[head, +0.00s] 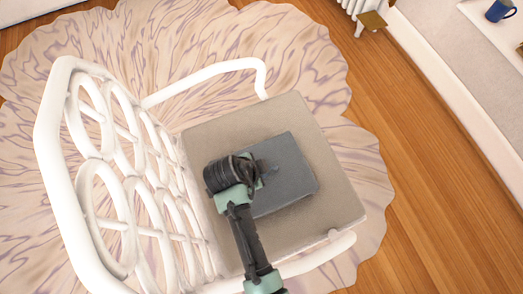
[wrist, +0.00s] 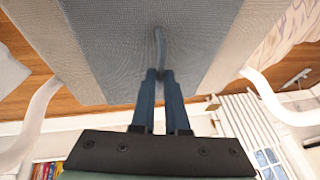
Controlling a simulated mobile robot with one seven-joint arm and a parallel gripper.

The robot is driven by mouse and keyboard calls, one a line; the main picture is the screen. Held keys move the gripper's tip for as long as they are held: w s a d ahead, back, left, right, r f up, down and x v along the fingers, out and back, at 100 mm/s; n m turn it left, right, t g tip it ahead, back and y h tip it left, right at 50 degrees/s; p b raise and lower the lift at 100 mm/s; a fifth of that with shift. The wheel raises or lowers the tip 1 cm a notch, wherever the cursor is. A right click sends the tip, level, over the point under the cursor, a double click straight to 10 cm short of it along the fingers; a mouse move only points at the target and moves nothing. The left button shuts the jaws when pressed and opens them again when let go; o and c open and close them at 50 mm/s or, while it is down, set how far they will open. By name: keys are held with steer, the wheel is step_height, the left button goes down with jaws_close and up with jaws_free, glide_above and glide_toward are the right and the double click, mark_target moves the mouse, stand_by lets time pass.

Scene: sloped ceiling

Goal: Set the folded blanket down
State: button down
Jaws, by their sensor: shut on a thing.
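The folded blanket (head: 290,178) is a flat blue-grey rectangle over the beige seat cushion (head: 325,150) of a white chair. It looks level and lies on the cushion or just above it; I cannot tell which. My gripper (head: 262,172) is at the blanket's left part in the head view, its body covering the nearby edge. In the wrist view, the blanket (wrist: 110,45) fills the upper middle, with the beige cushion (wrist: 222,65) on either side. There the fingers of my gripper (wrist: 160,72) are shut on a small pinched fold of it.
The white chair's openwork backrest (head: 110,170) rises at the left, and an armrest (head: 215,70) runs along the far side. A patterned rug (head: 330,60) lies beneath. The wooden floor (head: 430,180) is open at the right. A blue mug (head: 498,10) stands on a white surface at upper right.

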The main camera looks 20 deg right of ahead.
steer(key=shift+f, duration=0.1)
steer(key=c, duration=0.9)
jaws_free()
